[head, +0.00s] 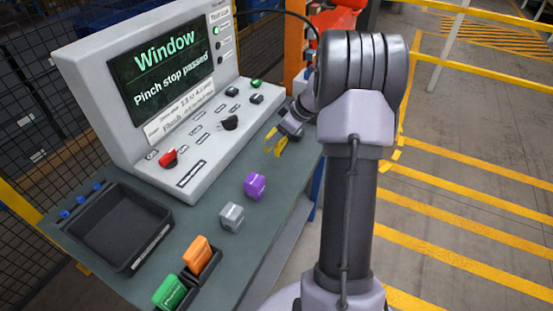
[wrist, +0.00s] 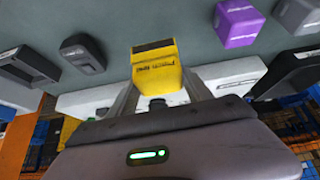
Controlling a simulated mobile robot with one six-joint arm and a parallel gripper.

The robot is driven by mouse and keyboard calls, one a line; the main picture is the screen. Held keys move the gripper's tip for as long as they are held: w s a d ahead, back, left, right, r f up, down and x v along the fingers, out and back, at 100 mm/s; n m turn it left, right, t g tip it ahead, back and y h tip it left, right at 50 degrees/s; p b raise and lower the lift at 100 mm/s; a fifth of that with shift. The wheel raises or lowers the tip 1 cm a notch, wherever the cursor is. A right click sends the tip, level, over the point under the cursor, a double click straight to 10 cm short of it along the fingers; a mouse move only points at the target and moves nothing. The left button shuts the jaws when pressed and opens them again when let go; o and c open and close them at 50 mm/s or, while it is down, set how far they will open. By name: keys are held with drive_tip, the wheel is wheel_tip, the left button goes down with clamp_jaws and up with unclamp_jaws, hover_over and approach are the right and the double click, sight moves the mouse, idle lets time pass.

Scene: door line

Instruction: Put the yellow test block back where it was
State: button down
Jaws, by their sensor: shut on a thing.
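The yellow test block (wrist: 155,68) is between the two fingers of my gripper (wrist: 158,88) in the wrist view, with dark lettering on its face. My gripper is shut on it. In the head view my gripper (head: 277,141) is over the table beside the console's right front, with yellow showing at its tip. Whether the block touches the table is hard to tell. A purple block (head: 255,186) and a grey block (head: 231,217) stand on the table in front of it. An orange block (head: 197,250) and a green block (head: 169,290) sit in black holders.
The white console (head: 197,175) stands behind, its screen (head: 160,66) reading "Window" and "Pinch stop passed". A black tray (head: 75,224) is at the table's left. The wrist view shows two black labelled pieces, one large (wrist: 28,66) and one small (wrist: 82,53), at left.

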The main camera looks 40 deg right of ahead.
wheel_tip(320, 180, down, 7)
drive_tip(key=shift+w+a+r+b, duration=0.1)
drive_tip(key=shift+b, duration=0.85)
drive_tip(key=shift+c, duration=2.2)
unclamp_jaws()
